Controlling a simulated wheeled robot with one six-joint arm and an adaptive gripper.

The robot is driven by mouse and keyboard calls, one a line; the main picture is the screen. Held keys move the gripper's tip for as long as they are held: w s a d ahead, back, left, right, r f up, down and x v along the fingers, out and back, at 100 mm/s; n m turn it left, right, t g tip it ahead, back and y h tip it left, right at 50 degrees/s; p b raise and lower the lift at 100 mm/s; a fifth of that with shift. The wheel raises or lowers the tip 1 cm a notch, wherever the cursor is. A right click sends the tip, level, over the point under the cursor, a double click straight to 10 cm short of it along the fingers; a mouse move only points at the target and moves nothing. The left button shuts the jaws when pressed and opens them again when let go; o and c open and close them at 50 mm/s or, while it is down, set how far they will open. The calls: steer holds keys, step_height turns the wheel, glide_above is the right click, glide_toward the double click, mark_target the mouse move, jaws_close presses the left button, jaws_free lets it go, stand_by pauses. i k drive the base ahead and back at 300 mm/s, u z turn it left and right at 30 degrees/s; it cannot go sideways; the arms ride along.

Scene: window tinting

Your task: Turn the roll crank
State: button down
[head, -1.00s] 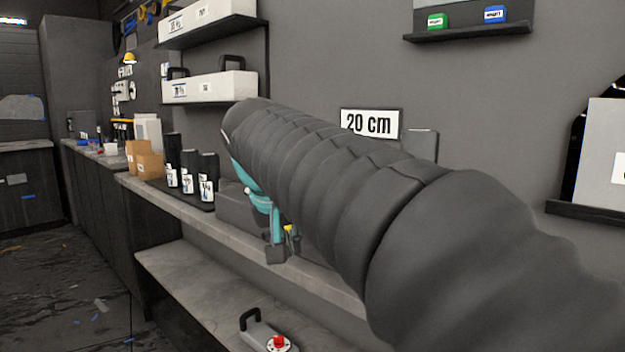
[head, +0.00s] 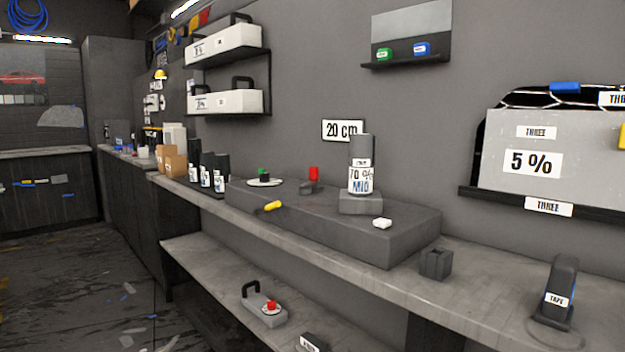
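A dark roll (head: 361,150) labelled "70 % MID" stands upright on a small grey block on the long grey platform (head: 330,222) on the bench. A yellow handle (head: 270,206) sticks out at the platform's front edge, left of the roll; it looks like a crank handle. A red upright piece (head: 314,173) on a small dark base stands behind it, also left of the roll. Which of these is the roll crank I cannot tell for certain. My gripper and arm are out of view.
Dark bottles (head: 207,172) stand left, a tape holder (head: 560,290) right. A handled tool with a red knob (head: 268,309) lies on the lower shelf.

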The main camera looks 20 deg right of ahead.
mark_target(305, 189)
steer(key=k, duration=0.35)
steer(key=u, duration=1.5)
steer(key=i, duration=0.75)
steer(key=z, duration=1.65)
